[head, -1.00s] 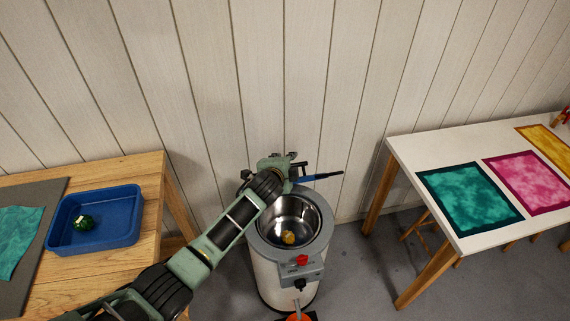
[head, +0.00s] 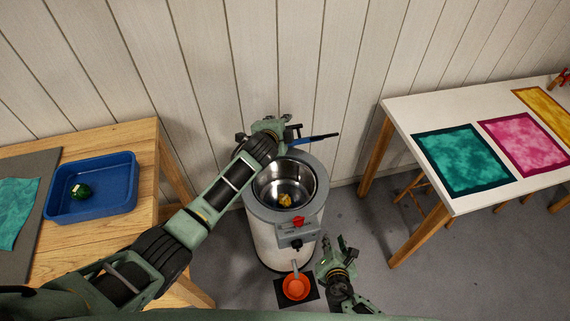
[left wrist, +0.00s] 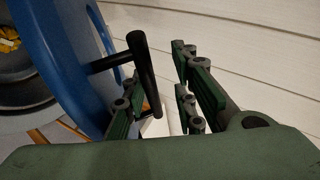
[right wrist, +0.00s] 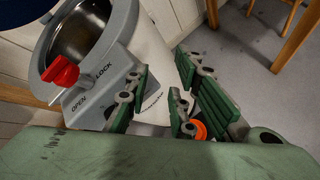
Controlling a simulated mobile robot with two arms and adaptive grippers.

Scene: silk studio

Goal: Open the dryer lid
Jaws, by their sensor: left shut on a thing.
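The dryer (head: 262,215) is a white cylinder with a grey rim, and its drum stands open. Its blue lid (head: 318,137) is raised, almost edge-on at the back of the rim; its blue face fills the left of the left wrist view (left wrist: 65,60). The lid's black handle (left wrist: 146,75) lies between the fingers of my left gripper (left wrist: 158,105), which is shut on it. In the head view that gripper (head: 283,131) is at the dryer's back left. My right gripper (head: 336,246) is open and empty at the dryer's front right.
A yellow bundle (head: 285,200) lies in the drum. A red latch knob (right wrist: 62,70) is on the front panel. An orange bowl (head: 296,287) sits on the floor under the spout. A wooden table (head: 130,160) is left, a white table (head: 412,125) right.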

